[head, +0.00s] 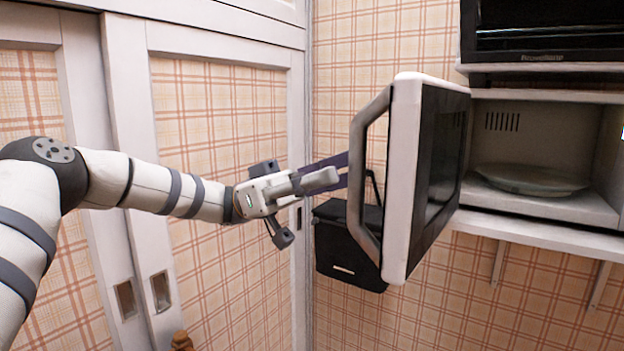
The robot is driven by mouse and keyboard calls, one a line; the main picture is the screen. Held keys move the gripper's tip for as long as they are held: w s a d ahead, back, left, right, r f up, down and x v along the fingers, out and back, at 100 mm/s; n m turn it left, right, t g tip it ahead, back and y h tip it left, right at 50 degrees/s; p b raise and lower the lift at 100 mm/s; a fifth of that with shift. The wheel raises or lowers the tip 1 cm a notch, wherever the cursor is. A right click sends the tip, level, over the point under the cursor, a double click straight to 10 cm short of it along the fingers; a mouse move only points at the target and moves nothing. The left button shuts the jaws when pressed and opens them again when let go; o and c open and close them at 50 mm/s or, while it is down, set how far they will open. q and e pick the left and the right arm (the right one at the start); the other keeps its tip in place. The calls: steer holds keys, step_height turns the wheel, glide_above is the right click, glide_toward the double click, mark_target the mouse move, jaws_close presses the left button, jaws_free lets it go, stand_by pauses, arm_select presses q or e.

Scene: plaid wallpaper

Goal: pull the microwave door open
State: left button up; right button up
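The microwave door (403,180) stands swung wide open, its dark window facing right and its thick grey handle (360,170) facing left. The microwave's lit cavity (540,135) is exposed, with a glass plate (530,180) inside. My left gripper (340,175) is just left of the handle, its tips pointing at it. I cannot tell whether the tips touch the handle, or whether the fingers are open or shut. My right gripper is out of view.
The microwave stands on a white wall shelf (540,232); a black appliance (545,30) is above it. A black box (340,250) hangs behind the door's lower left. White sliding panels (130,150) stand behind my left arm.

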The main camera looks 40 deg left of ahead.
arm_select(q)
steer(key=v, duration=0.7)
steer(key=shift+a, duration=0.3)
